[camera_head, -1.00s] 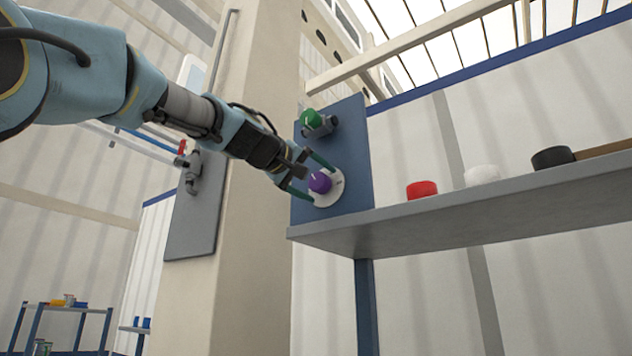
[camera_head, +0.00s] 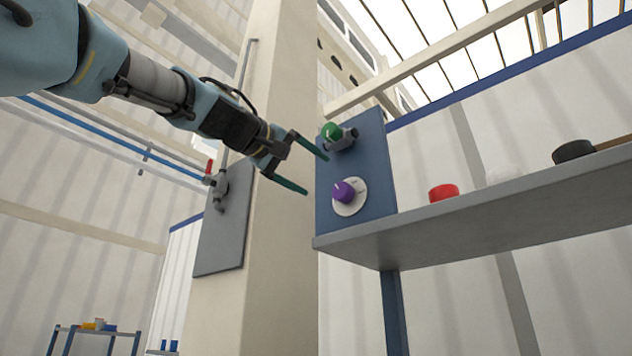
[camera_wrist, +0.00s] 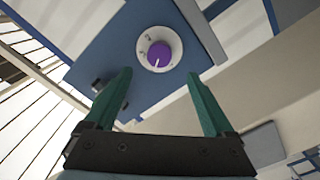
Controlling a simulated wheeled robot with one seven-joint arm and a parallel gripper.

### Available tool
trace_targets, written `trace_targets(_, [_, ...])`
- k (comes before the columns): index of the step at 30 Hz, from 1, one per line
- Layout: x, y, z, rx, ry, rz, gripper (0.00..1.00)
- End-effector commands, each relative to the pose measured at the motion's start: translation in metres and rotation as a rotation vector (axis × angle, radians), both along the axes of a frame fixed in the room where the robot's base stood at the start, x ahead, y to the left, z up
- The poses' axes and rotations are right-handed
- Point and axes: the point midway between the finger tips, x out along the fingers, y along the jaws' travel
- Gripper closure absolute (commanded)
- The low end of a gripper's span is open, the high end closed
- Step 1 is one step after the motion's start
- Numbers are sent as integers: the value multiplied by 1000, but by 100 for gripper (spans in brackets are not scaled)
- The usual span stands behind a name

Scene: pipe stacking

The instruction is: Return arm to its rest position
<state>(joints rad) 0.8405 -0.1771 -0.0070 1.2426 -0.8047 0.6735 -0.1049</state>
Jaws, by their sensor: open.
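My gripper (camera_head: 307,174) is open and empty, its two green fingers spread apart. It hangs in the air just left of the blue panel (camera_head: 373,205) in the head view. The panel carries a purple knob (camera_head: 342,191) on a white dial and a green knob (camera_head: 331,132) on a grey fitting above it. In the wrist view, my gripper's fingers (camera_wrist: 162,92) show at both sides, with the purple knob (camera_wrist: 159,53) beyond them and apart from them.
A grey shelf (camera_head: 480,217) juts out right of the panel, bearing a red cap (camera_head: 443,192), a white cap and a black cap (camera_head: 573,151). A beige column (camera_head: 285,240) stands behind my gripper. A grey board (camera_head: 222,235) with a red-handled valve is at left.

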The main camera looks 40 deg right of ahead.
Motion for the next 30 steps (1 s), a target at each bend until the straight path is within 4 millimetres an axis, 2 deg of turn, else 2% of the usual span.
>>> trace_targets(16, [0, 0, 0, 0, 0, 0, 12])
trace_targets(20, [12, -2, -12, 24, 7, 20, 12])
trace_targets(23, [40, -3, -45, 85, 23, 73, 12])
trace_targets(26, [81, 1, -97, 181, 50, 150, 12])
trace_targets(30, [137, 22, -181, 334, 92, 261, 12])
